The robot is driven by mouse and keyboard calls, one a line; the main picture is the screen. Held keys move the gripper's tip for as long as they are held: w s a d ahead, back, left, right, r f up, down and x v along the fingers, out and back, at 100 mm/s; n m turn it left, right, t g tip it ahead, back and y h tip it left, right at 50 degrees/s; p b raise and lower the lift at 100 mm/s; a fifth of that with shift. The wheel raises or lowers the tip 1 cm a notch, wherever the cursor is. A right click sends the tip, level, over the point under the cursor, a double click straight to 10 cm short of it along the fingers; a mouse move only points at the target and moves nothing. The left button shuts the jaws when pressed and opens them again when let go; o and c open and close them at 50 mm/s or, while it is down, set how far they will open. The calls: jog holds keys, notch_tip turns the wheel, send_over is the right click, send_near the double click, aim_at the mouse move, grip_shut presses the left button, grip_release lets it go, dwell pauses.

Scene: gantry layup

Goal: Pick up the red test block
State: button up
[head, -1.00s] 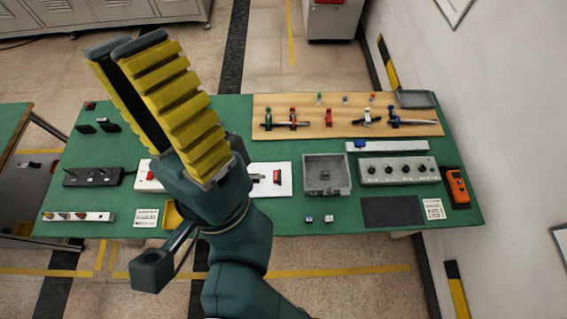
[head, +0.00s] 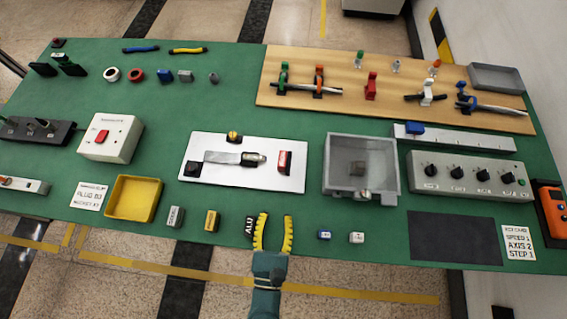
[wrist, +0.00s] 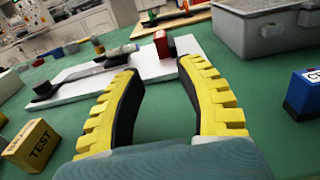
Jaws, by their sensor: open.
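A red block (head: 285,161) with a pale face stands at the right end of a white plate (head: 262,184). In the wrist view the red block (wrist: 161,44) is beyond the fingertips, between them in the picture; its lettering cannot be read. My gripper (head: 274,218) is open and empty at the front edge of the green table, in front of the plate and apart from the red block. Its ridged yellow fingers (wrist: 160,68) show in the wrist view with green tabletop between them. A yellow block marked TEST (wrist: 35,145) lies to their left.
Small blue (head: 324,235) and white (head: 357,237) blocks lie right of my gripper. A yellow tray (head: 135,214) is at left.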

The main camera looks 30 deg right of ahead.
send_near(282, 162)
jog(key=x, duration=0.4)
jog(key=shift+w+d+r, duration=0.2)
jog(key=shift+w+d, duration=0.05)
jog(key=shift+d, duration=0.05)
jog(key=x, duration=0.5)
jog(key=shift+w+f+b, duration=0.25)
jog(key=shift+b, duration=0.05)
jog(key=shift+s, duration=0.1)
grip_shut()
jog(key=shift+r, duration=0.1)
